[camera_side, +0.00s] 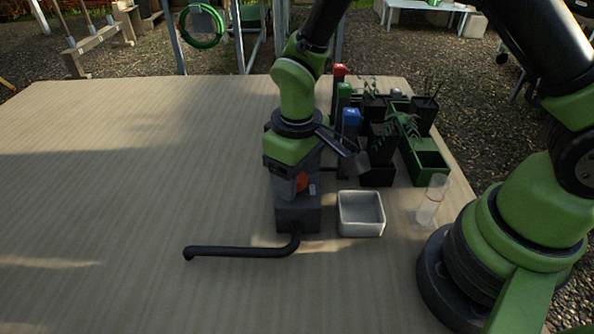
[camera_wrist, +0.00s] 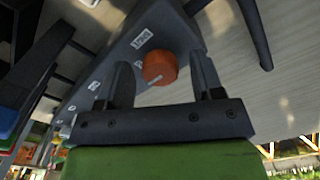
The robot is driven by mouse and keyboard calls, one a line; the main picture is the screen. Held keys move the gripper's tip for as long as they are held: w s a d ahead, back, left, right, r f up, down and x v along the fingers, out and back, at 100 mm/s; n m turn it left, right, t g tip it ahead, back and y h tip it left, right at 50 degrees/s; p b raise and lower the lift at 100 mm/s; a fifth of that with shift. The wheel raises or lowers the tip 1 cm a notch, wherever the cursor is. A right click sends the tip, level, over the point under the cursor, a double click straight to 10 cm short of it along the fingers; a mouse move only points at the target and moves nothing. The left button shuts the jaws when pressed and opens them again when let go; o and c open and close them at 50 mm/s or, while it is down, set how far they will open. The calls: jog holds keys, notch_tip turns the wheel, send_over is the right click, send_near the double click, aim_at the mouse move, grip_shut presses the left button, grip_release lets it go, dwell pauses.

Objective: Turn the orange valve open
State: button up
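The orange valve (camera_wrist: 160,68) is a round orange knob on a grey panel with small white labels. In the wrist view it shows between the two dark fingers of my gripper (camera_wrist: 160,75), which are spread apart with a gap on each side of the knob. I cannot tell how deep the fingertips reach around it. In the side view the valve (camera_side: 301,182) shows partly, low behind my gripper (camera_side: 290,180), just above a dark grey block (camera_side: 298,214). My gripper hides much of the panel.
A black bent pipe (camera_side: 240,251) runs left from the block. A white square bin (camera_side: 361,214) and a clear tube (camera_side: 432,199) stand to the right. Behind are red (camera_side: 340,71), green and blue (camera_side: 351,117) parts and potted plants (camera_side: 401,130). The table's left side is clear.

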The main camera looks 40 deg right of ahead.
notch_tip(320, 180, up, 9)
jog(key=shift+r, duration=0.5)
jog(key=s+d+r+m+t+y, duration=0.1)
jog(key=s+d+r+m+t, duration=0.2)
jog(key=s+r, duration=0.3)
jog(key=s+d+r+m+t+y, duration=0.1)
jog(key=s+d+r+m+t, duration=0.2)
jog(key=s+r, duration=0.4)
jog(key=shift+s+d+t, duration=0.6)
jog(key=shift+s, duration=0.2)
